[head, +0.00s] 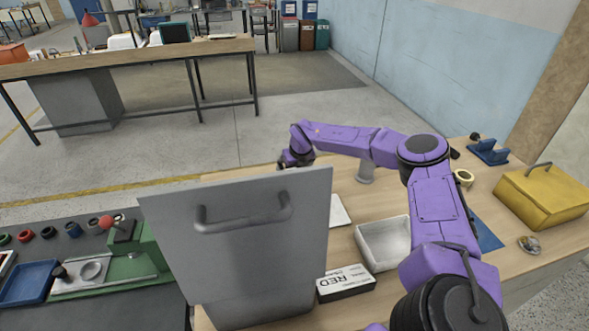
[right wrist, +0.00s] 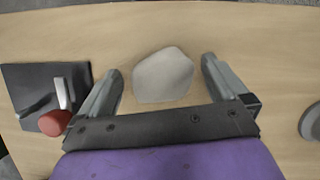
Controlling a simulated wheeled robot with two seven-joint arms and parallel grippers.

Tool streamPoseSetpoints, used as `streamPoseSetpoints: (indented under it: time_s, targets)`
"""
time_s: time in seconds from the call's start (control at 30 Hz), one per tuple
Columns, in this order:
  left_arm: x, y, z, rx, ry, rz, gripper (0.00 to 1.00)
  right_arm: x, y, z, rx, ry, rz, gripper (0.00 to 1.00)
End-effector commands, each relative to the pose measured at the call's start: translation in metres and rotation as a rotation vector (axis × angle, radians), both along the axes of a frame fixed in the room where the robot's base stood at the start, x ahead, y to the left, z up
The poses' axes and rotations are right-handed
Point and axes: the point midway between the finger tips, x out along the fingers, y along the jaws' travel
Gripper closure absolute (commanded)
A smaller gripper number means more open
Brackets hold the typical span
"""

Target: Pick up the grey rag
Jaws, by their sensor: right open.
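In the right wrist view a flat, pale grey rag (right wrist: 163,75) with an angular outline lies on the light wood table. My right gripper (right wrist: 162,67) is open above it, with one finger on each side of the rag and clear table showing between. In the head view the end of my right arm (head: 290,159) is behind the top edge of a grey panel with a handle (head: 240,240). That panel hides the rag there. My left gripper is in neither view.
In the wrist view a dark plate with a red knob (right wrist: 55,122) lies to the left, and part of a round grey thing (right wrist: 311,122) is at the right.

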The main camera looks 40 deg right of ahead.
Motion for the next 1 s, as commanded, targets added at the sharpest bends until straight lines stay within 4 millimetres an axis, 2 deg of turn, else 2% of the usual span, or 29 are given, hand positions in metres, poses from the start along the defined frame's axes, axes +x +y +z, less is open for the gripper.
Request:
streamPoseSetpoints:
  time_s: [0.27,0.4,0.43,0.67,0.77,0.87,1.0]
  targets:
    - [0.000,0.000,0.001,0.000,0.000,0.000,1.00,0.003,-0.001,-0.007,0.001,-0.001,0.000,0.00]
    - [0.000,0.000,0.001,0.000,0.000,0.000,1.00,0.002,-0.001,-0.006,0.001,-0.001,0.000,0.46]
    - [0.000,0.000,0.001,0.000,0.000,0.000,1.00,0.002,-0.001,-0.006,0.001,-0.001,0.000,0.53]
    - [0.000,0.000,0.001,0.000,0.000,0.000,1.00,0.002,-0.001,-0.006,0.001,-0.001,-0.001,0.54]
    - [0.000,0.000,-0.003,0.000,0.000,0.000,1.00,0.003,-0.001,0.000,0.002,-0.004,-0.001,0.54]
    - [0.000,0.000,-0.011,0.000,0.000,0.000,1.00,0.003,-0.002,0.019,0.000,-0.008,-0.001,0.54]
    - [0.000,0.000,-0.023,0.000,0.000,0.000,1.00,0.003,-0.001,0.054,0.001,-0.008,-0.001,0.54]
